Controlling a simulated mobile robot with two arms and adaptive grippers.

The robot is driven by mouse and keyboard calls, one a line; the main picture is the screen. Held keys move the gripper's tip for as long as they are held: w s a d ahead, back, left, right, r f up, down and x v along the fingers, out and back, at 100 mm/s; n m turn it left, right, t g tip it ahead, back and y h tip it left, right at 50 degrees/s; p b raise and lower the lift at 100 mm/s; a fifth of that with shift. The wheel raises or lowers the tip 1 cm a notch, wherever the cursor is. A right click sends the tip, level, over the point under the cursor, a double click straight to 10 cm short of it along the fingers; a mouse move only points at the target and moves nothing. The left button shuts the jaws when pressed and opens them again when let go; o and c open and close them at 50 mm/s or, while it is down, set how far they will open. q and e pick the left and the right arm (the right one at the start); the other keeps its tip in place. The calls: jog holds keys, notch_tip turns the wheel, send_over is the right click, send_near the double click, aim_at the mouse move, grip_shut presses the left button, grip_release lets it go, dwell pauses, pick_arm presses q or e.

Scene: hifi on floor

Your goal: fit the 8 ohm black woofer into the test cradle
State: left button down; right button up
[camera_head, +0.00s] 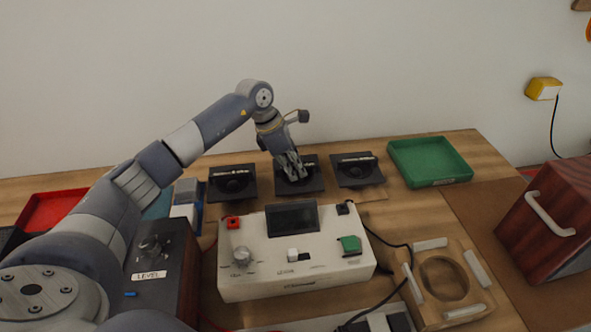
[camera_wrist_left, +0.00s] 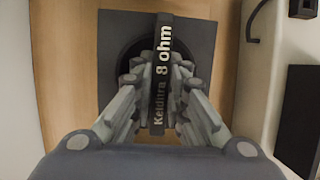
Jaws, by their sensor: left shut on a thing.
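Three black square woofers lie in a row at the back of the bench: a left one (camera_head: 232,184), a middle one (camera_head: 312,184) and a right one (camera_head: 358,170). My left gripper (camera_head: 294,178) is over the middle one. In the left wrist view my left gripper (camera_wrist_left: 157,90) is shut on a raised bar across this woofer (camera_wrist_left: 115,35), lettered "Keidtra 8 ohm". The gripper hides part of its round cone. The wooden test cradle (camera_head: 483,300), with a round opening and pale side blocks, stands at the front right. My right gripper is not in view.
A cream tester (camera_head: 300,285) with a dark screen, knob and green switch stands between the woofers and the front edge. A black cable runs beside the cradle. A green tray (camera_head: 430,181) is at back right, a dark red box (camera_head: 555,225) with a handle at far right.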

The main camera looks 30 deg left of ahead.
pick_arm(q)
jog(key=r, duration=0.9)
jog(key=shift+w+r, duration=0.15)
jog(key=shift+w, duration=0.15)
jog(key=shift+r, duration=0.75)
jog(key=shift+p, duration=0.3)
